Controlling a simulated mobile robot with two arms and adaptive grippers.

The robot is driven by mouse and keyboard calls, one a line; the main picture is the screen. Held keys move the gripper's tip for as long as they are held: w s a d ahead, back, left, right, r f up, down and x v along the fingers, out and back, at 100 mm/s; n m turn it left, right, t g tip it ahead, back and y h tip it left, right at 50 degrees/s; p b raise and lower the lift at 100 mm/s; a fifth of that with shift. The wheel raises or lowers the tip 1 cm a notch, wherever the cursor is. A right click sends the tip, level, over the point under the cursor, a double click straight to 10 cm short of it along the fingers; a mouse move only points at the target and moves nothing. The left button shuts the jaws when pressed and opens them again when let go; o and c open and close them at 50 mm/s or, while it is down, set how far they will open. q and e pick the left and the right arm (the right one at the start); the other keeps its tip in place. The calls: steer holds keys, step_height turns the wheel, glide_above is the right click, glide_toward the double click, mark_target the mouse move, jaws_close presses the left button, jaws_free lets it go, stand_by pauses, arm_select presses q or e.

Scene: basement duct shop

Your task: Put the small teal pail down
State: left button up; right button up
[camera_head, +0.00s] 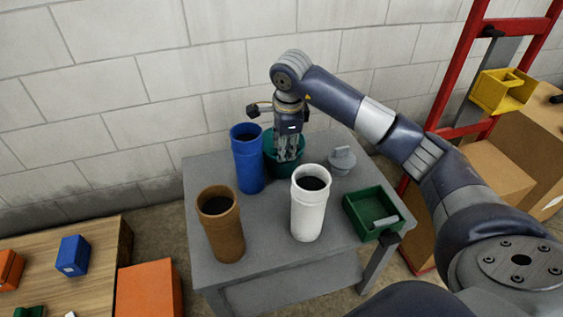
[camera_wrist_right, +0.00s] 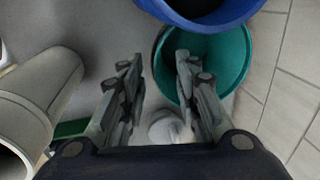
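The small teal pail (camera_head: 271,158) stands on the grey table behind the white cylinder and right of the blue one. My right gripper (camera_head: 289,157) is pointed down at it, covering part of it in the head view. In the right wrist view the pail (camera_wrist_right: 233,62) shows its open inside. My right gripper's fingers (camera_wrist_right: 158,66) are spread there, with a clear gap between them. The right finger overlaps the pail's opening and the left one lies outside its rim. Whether either finger touches the pail I cannot tell. My left gripper is not in view.
The grey table (camera_head: 272,264) also holds a blue cylinder (camera_head: 249,168), a brown cylinder (camera_head: 222,233), a white cylinder (camera_head: 307,212), a grey handled piece (camera_head: 342,160) and a green tray (camera_head: 362,222). The blue cylinder is close beside the pail. A block wall stands behind.

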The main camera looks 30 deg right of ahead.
steer(key=b, duration=0.1)
glide_above(282, 170)
steer(key=s, duration=0.1)
steer(key=f, duration=0.4)
steer(key=shift+s+d+f, duration=0.1)
steer(key=shift+s+d, duration=0.05)
steer(key=shift+d, duration=0.15)
steer(key=shift+f, duration=0.45)
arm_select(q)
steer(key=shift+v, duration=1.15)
arm_select(e)
jaws_close()
